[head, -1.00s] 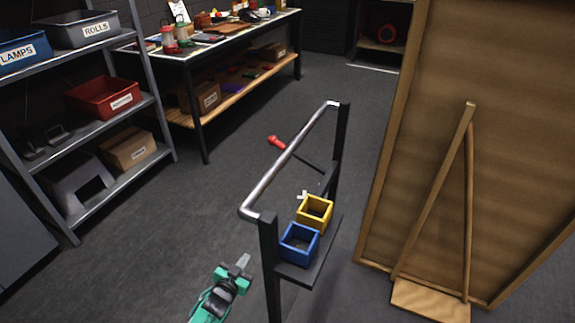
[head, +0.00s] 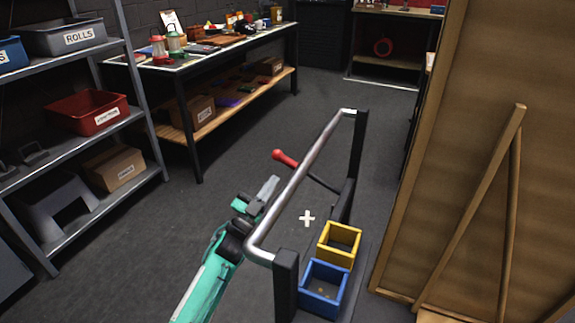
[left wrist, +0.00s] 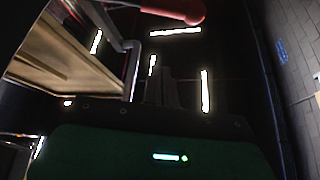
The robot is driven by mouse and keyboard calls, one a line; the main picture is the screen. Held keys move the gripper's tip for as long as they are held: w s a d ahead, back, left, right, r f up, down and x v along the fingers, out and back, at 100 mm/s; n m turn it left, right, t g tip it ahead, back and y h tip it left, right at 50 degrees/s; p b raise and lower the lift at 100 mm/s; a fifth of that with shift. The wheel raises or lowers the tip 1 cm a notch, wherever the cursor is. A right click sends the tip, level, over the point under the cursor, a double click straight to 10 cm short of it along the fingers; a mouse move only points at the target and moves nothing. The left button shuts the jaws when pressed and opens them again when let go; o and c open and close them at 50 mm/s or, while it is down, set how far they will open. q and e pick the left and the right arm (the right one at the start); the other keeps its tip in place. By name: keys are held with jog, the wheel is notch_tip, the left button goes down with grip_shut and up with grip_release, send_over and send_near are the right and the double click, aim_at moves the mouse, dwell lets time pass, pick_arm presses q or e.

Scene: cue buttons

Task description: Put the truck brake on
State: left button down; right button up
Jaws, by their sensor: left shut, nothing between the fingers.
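The truck's steel handle bar (head: 303,187) stands on dark posts in the head view. A dark lever with a red knob (head: 285,158) sticks out to the left from its far post; I take it for the brake. In the left wrist view the red knob (left wrist: 180,13) shows at the top, beyond the fingers. My left gripper (head: 271,186) is shut and empty, left of the bar and a little nearer than the knob, apart from it in the picture. Its fingers show dark in the left wrist view (left wrist: 163,85). My right gripper is not in view.
A blue bin (head: 323,288) and a yellow bin (head: 339,243) sit on the truck. A wooden panel (head: 470,110) stands close on the right. Shelving (head: 100,130) and a workbench (head: 215,57) stand left and behind. The floor between is clear.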

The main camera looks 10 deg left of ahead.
pick_arm(q)
notch_tip(320, 180, up, 5)
send_over(286, 164)
jog(key=s+d, duration=0.2)
jog(key=s, duration=0.1)
jog(key=f, duration=0.1)
jog(key=b, duration=0.1)
jog(key=w+a+f, duration=0.1)
jog(key=shift+f, duration=0.35)
jog(key=shift+w+a+f+b, duration=0.15)
jog(key=shift+a+f+b, duration=0.15)
jog(key=shift+f, duration=0.35)
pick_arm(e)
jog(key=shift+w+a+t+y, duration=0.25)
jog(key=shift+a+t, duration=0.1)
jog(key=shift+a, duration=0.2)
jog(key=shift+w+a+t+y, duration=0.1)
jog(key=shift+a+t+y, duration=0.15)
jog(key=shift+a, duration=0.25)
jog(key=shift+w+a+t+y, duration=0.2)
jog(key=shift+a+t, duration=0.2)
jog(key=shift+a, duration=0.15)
pick_arm(q)
jog(key=shift+f, duration=0.1)
